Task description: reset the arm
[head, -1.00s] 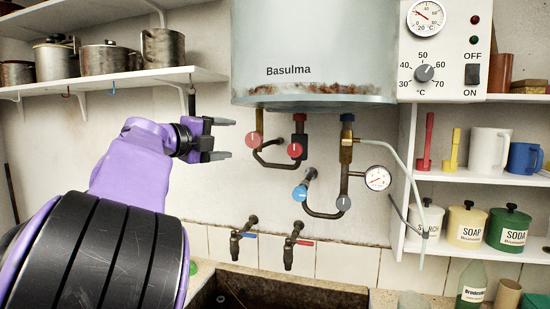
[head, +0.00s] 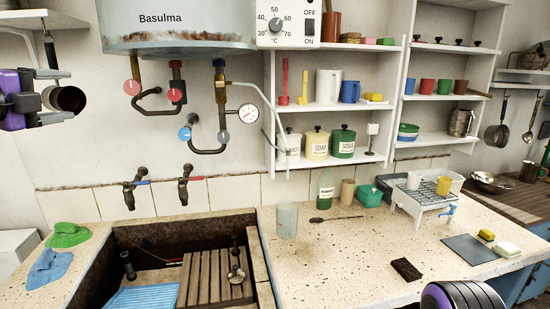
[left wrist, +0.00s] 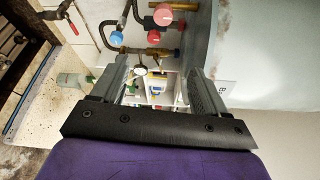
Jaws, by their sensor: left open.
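My left gripper (head: 62,96) is at the far left of the head view, in front of the wall and left of the boiler. Its two grey fingers are apart. The dark cup of a hanging dipper (head: 66,99) shows between the fingers, its handle reaching up to the shelf; it seems to be behind the gripper. In the left wrist view the gripper (left wrist: 158,85) is open and empty, with the boiler pipes and distant shelves beyond it. A purple and black part of my own right arm (head: 460,297) shows at the bottom right. Its gripper is out of view.
The boiler (head: 180,30) and its pipes and valves hang on the wall. Two taps (head: 184,185) are above the stone trough (head: 120,240). Shelves (head: 330,106) hold jugs and canisters. A dish rack (head: 425,190) stands on the speckled counter (head: 340,265), whose front middle is mostly clear.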

